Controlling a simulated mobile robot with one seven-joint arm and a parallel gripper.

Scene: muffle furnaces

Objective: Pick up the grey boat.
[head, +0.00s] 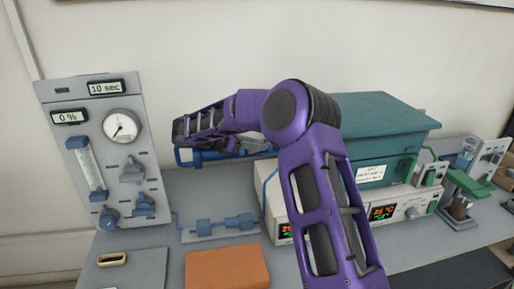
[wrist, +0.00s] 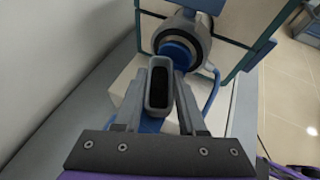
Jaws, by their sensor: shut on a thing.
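The grey boat (wrist: 150,88), a small long trough with a dark hollow, is between the two fingers of my gripper (wrist: 160,95) in the wrist view. The gripper is shut on it. The boat is just in front of the round grey tube end with a blue ring (wrist: 178,48) on the furnace; I cannot tell whether they touch. In the head view my purple arm reaches to the left of the teal furnace (head: 385,115), and I cannot make out the gripper's fingers or the boat there.
A gauge panel (head: 75,95) stands at the left. On the bench are an orange block (head: 228,268), a blue fitting on a rack (head: 220,224), and a grey plate (head: 130,278) with a small tan ring-shaped piece (head: 112,259). Blue hoses run near the furnace.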

